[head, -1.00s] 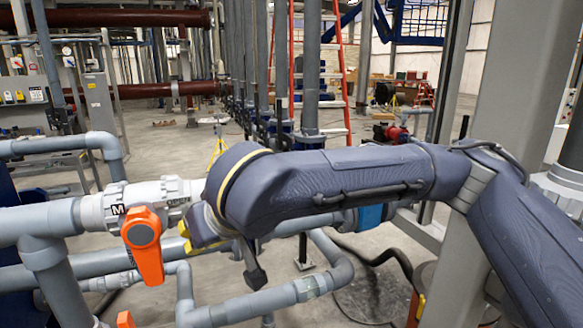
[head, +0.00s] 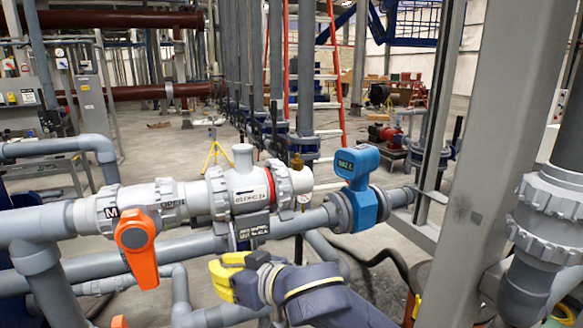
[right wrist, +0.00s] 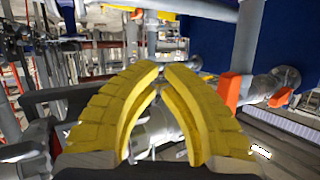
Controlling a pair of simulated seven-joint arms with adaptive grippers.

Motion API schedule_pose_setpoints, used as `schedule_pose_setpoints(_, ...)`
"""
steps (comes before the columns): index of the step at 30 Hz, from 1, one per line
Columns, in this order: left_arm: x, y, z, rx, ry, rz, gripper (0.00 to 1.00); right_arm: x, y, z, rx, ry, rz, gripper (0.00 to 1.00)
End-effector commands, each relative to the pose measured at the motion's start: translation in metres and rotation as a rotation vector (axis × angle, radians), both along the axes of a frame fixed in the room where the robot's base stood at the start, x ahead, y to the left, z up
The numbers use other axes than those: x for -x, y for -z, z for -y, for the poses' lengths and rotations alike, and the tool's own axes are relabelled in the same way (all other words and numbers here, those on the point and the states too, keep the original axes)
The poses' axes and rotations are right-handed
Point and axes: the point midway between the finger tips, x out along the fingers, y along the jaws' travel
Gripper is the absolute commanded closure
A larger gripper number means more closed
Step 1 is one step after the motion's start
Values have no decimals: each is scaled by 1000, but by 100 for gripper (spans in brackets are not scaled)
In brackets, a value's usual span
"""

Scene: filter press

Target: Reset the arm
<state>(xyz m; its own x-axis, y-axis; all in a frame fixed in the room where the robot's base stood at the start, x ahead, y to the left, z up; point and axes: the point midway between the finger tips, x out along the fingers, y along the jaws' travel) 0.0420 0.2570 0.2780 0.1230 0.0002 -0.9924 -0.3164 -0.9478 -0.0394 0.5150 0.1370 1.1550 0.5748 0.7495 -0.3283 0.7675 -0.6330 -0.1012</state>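My right gripper (head: 218,272) has yellow fingers and sits low in the middle of the head view, in front of the grey pipes. In the right wrist view its fingers (right wrist: 161,72) arch together and their tips meet, with nothing visible between them. My right arm (head: 330,302) comes in from the bottom edge. An orange valve handle (head: 137,245) hangs on the white valve at the left, apart from the gripper. My left gripper is not in view.
A white fitting (head: 250,190) and a blue flow meter (head: 362,190) sit on the pipe lines behind my gripper. A thick grey column (head: 510,130) stands at the right. A yellow tripod (head: 213,152) and an orange ladder (head: 338,75) stand farther back on open floor.

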Motion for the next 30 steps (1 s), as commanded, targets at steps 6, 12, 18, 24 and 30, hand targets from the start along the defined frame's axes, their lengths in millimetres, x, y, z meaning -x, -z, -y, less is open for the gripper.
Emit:
schedule_pose_setpoints(6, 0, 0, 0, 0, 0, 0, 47, -13, 47, 43, 6, 117, 22, 100)
schedule_pose_setpoints(12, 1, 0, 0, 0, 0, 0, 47, -18, 99, 94, 67, 243, 34, 100)
schedule_pose_setpoints(18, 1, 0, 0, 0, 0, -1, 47, -9, 159, 154, 181, 371, 27, 100)
schedule_pose_setpoints(24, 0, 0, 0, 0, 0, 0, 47, 19, 222, 221, 347, 484, -2, 100)
schedule_pose_setpoints(30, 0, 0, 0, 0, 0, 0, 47, 66, 280, 293, 562, 570, -52, 100)
